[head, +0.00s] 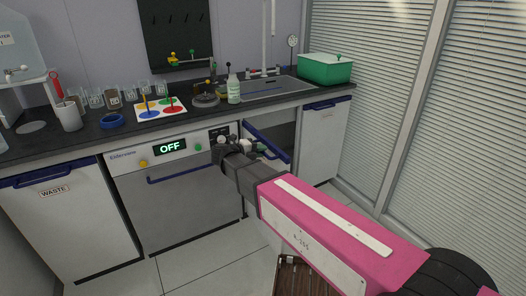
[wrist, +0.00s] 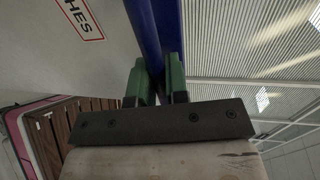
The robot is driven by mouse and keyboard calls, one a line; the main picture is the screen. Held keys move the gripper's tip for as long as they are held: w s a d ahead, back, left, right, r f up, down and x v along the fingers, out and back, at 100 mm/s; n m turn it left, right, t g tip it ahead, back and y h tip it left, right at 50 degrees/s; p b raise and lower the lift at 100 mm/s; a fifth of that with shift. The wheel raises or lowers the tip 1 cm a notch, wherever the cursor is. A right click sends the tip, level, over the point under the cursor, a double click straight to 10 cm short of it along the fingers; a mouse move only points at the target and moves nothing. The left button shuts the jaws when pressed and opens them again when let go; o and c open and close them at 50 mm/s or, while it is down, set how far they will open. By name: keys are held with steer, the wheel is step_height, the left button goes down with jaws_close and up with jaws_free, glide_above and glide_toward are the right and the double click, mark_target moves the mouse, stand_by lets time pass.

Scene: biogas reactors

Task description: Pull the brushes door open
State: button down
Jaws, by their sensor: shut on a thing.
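The brushes door shows in the wrist view as a pale panel (wrist: 75,65) with a red-edged label (wrist: 80,18), of which the letters "HES" are readable. Its blue handle (wrist: 168,25) runs between the green fingers of my gripper (wrist: 158,82), which is shut on it. In the head view the blue handle (head: 275,147) slants out from the counter front, and a grey cabinet opening (head: 282,132) shows behind it, so the door stands partly open. My gripper (head: 256,145) is at this handle; my pink arm hides much of the door.
A dishwasher-like unit (head: 180,205) reading "OFF" stands left of the door, and a waste door (head: 70,220) is farther left. A closed cabinet door (head: 322,140) is to the right, beside the blinds (head: 385,90). A slatted wooden thing (head: 290,275) lies below my arm.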

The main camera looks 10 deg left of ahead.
steer(key=shift+w+a, duration=0.1)
steer(key=shift+a, duration=0.05)
steer(key=c, duration=1.1)
jaws_free()
steer(key=shift+c, duration=0.2)
steer(key=v, duration=1)
steer(key=shift+s+a, duration=0.2)
steer(key=shift+s, duration=0.15)
steer(key=shift+a+r, duration=0.1)
